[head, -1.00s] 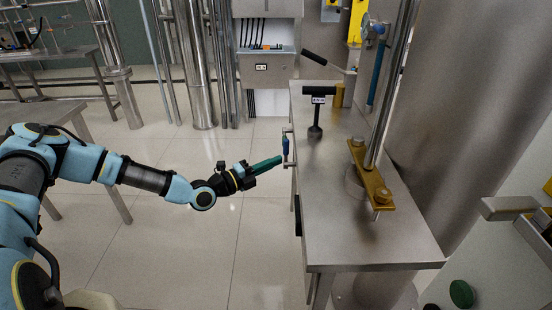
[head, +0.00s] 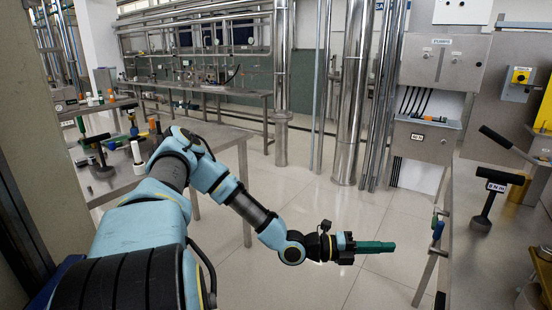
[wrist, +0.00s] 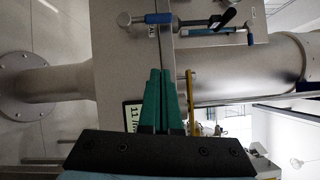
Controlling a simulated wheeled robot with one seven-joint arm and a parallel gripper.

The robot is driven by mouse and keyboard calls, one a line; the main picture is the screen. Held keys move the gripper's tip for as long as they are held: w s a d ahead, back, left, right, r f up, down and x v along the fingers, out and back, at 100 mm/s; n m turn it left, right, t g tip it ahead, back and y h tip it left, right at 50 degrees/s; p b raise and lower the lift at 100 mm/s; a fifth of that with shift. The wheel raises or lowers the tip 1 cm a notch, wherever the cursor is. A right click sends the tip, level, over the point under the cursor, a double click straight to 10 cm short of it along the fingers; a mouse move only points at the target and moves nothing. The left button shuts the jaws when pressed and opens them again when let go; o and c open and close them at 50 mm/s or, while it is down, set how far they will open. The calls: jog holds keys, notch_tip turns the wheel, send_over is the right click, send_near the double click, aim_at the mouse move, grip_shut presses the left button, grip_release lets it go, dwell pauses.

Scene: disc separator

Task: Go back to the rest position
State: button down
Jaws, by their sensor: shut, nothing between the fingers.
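My gripper (head: 376,247) shows in the head view at the end of my blue and black arm, pointing right over the open floor. Its green fingers are together with nothing between them. It is left of the steel bench on the right and apart from it. In the wrist view the green fingers (wrist: 160,98) lie side by side, closed, in front of a bench edge that shows beyond them.
A steel bench (head: 465,250) stands at right, with a black T-handled tool (head: 489,198) on it and a blue-handled part (head: 438,229) at its edge. A table (head: 108,186) with several tools stands at left. The tiled floor (head: 325,205) between is clear.

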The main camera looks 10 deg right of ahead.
jog(key=s+a+m+g+y, duration=0.35)
jog(key=a+m+y, duration=0.75)
jog(key=a+m, duration=0.8)
jog(key=w+a+r+m+t+y, duration=0.2)
jog(key=a+r+m, duration=0.4)
jog(key=a, duration=0.4)
jog(key=w+a+r+m+t+y, duration=0.2)
jog(key=a+r+m+t+y, duration=0.2)
jog(key=a, duration=0.6)
notch_tip(320, 180, up, 3)
jog(key=m+t, duration=0.2)
jog(key=m, duration=0.2)
jog(key=shift+w+y, duration=0.2)
jog(key=shift+y, duration=0.2)
jog(key=c, duration=1.6)
grip_release()
